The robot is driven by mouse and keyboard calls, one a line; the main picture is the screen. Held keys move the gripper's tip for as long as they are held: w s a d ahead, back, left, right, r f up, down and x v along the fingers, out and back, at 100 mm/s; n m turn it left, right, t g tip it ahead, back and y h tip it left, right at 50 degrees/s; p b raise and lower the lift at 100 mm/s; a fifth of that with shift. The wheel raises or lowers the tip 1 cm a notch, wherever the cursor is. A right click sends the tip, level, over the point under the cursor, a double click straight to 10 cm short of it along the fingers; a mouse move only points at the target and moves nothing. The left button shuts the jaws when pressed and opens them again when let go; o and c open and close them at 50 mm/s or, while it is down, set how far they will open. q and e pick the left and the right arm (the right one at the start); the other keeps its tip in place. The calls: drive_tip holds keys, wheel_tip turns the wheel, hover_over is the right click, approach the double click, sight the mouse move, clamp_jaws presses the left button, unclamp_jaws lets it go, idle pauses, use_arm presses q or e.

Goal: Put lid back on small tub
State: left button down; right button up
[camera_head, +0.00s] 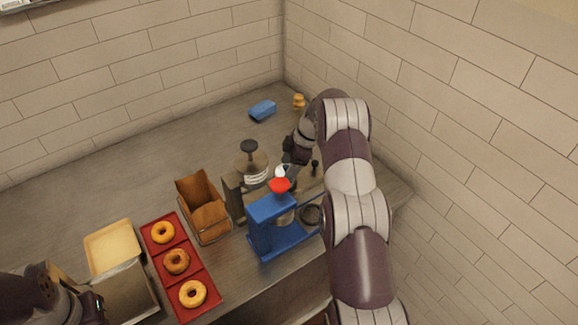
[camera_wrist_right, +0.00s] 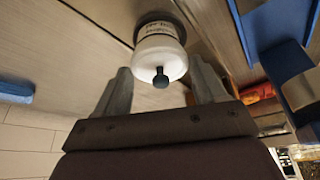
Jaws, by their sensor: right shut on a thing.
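My right gripper (camera_wrist_right: 162,85) is shut on the white lid (camera_wrist_right: 160,62), which has a small black knob facing the wrist camera. The small tub (camera_wrist_right: 156,29), with dark lettering on its side, shows just beyond the lid and in line with it. I cannot tell whether lid and tub touch. In the head view, a bit of white (camera_head: 283,171) shows beside the right gripper (camera_head: 290,160), behind the blue machine; the arm and machine hide much there. My left gripper (camera_head: 95,303) is at the lower left, only partly in view, and its jaws are unclear.
A blue machine (camera_head: 264,226) with a red top stands close in front of the right gripper. A red tray (camera_head: 205,306) holds bagels. A blue block (camera_head: 262,110) lies at the back; the back left counter is clear.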

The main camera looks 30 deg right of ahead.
drive_tip(key=shift+b, duration=0.45)
idle(0.4)
drive_tip(key=o, duration=1.1)
drive_tip(key=shift+r, duration=0.1)
wheel_tip(320, 180, up, 3)
drive_tip(key=shift+f+p, duration=0.15)
drive_tip(key=shift+p, duration=0.95)
wheel_tip(320, 180, up, 4)
drive_tip(key=p, duration=0.4)
